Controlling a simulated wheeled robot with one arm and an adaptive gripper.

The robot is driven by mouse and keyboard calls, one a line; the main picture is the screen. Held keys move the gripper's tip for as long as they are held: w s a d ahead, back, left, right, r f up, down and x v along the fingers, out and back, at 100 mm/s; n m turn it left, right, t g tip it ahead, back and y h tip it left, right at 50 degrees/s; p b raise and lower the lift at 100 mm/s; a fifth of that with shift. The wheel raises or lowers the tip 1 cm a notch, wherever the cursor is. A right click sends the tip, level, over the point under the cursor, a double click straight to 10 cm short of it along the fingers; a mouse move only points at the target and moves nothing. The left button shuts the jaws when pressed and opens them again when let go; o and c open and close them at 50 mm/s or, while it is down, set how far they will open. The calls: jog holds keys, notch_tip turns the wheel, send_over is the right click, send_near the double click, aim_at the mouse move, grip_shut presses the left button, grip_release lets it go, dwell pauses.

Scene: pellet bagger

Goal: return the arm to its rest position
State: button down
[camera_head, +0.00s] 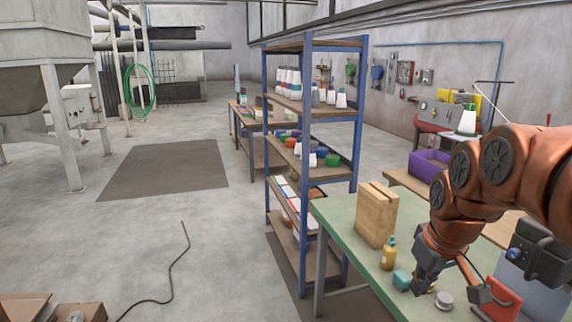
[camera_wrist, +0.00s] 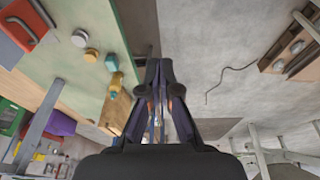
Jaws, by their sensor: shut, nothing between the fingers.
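My orange arm (camera_head: 462,215) is bent over the right side of the green table in the head view. My gripper (camera_wrist: 153,72) shows in the wrist view with its two dark fingers together at the tips and nothing between them. In the head view the wrist end points down near the tabletop, beside a teal jar (camera_head: 402,280) and a yellow bottle (camera_head: 388,256). The exact gap between the gripper and the table is hard to tell.
The green table (camera_head: 345,225) also holds a wooden block (camera_head: 377,216), a grey round piece (camera_head: 444,301) and a red item (camera_head: 504,300). A blue-framed shelf (camera_head: 303,130) stands behind it. The floor at left is mostly open, with a dark cable (camera_head: 176,262).

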jog(key=s+a+f+m+g, duration=0.1)
jog(key=s+f, duration=0.5)
jog(key=s, duration=0.6)
jog(key=s+a+f+m+g, duration=0.1)
jog(key=s+a+f+g, duration=0.2)
jog(key=s, duration=0.9)
notch_tip(320, 180, down, 3)
jog(key=a, duration=0.3)
jog(key=shift+m+g, duration=0.3)
jog(key=shift+m, duration=0.1)
jog(key=shift+d+r, duration=0.1)
